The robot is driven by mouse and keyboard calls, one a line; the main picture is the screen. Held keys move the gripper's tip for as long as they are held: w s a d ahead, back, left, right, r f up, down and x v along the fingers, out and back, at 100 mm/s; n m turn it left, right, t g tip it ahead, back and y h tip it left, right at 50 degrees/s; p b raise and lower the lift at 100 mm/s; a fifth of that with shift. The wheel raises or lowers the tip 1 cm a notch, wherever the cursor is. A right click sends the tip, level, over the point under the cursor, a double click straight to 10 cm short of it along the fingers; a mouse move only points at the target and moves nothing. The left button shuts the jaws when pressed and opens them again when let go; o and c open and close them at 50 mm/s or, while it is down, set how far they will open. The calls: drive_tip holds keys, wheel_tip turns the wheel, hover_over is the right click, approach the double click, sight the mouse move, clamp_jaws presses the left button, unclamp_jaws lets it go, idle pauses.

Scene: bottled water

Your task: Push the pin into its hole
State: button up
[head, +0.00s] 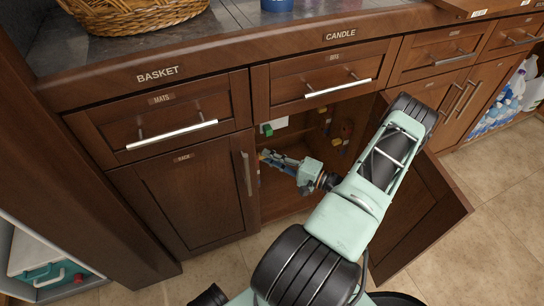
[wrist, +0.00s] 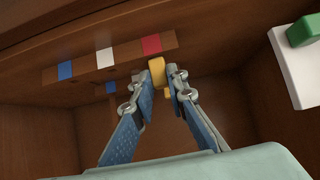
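In the wrist view a small yellow pin (wrist: 157,68) stands out below a wooden strip with red (wrist: 151,44), white (wrist: 104,58) and blue (wrist: 65,71) patches. My gripper (wrist: 160,82) has a fingertip on each side of the pin with almost no gap, and looks shut on it. The pin's hole is not clearly visible; the pin and fingers hide part of the strip. In the head view my gripper (head: 264,156) reaches into the open cabinet under the counter, where the pin cannot be made out clearly.
A blue peg (wrist: 112,88) sits to the left of my fingers. A white panel with a green block (wrist: 304,30) is at the right. The open cabinet door (head: 430,205) stands to the right of my arm. A closed door (head: 185,195) is on the left.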

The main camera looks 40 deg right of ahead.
drive_tip(key=o, duration=0.5)
drive_tip(key=v, duration=0.7)
drive_tip(key=shift+s+d, duration=0.1)
drive_tip(key=shift+s, duration=0.15)
